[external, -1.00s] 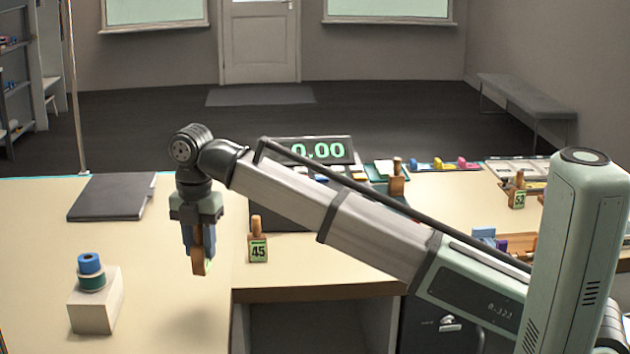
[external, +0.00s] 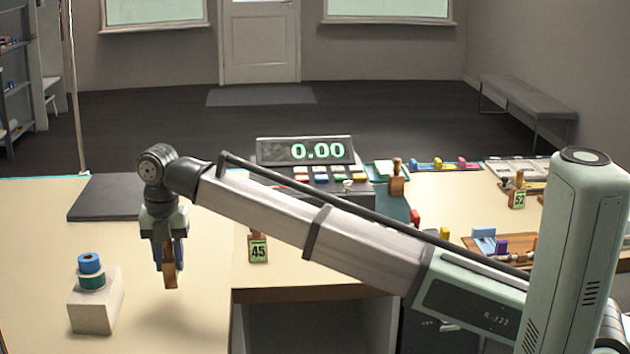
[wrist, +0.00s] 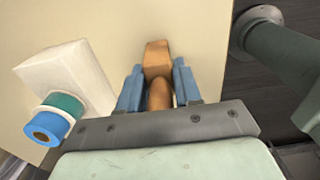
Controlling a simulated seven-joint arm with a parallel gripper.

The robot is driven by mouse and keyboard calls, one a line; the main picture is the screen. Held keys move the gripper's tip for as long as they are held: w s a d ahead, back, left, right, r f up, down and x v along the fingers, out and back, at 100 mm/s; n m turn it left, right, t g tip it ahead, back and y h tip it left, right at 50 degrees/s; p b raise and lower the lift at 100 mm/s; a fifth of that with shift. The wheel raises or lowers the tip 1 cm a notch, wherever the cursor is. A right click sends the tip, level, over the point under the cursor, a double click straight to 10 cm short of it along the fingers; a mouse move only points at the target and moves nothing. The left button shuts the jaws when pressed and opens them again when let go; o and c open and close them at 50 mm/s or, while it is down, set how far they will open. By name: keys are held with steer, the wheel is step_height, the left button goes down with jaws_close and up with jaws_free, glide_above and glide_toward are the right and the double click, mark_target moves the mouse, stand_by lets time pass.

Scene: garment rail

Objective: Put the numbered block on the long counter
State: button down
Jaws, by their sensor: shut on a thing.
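My gripper (external: 168,256) is shut on a brown wooden block with a rounded handle (external: 170,278). It holds the block above the cream counter on the left (external: 195,315); a faint shadow suggests a gap beneath. In the wrist view the block (wrist: 157,52) sits between the blue fingers of my gripper (wrist: 158,85). No number can be read on its visible faces. A wooden block labelled 45 (external: 258,252) stands to the right of my gripper. Another labelled 52 (external: 517,199) stands far right.
A pale box (external: 95,305) with blue and green rolls (external: 90,270) stands left of my gripper; it also shows in the wrist view (wrist: 75,75). A dark flat folder (external: 105,195) lies behind. A register display (external: 305,150) stands behind my arm. Counter in front of my gripper is clear.

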mark_target(176, 275)
steer(key=shift+f, duration=2.35)
steer(key=c, duration=0.8)
jaws_free()
steer(key=shift+f, duration=0.1)
step_height(176, 275, up, 12)
steer(key=shift+r, duration=0.15)
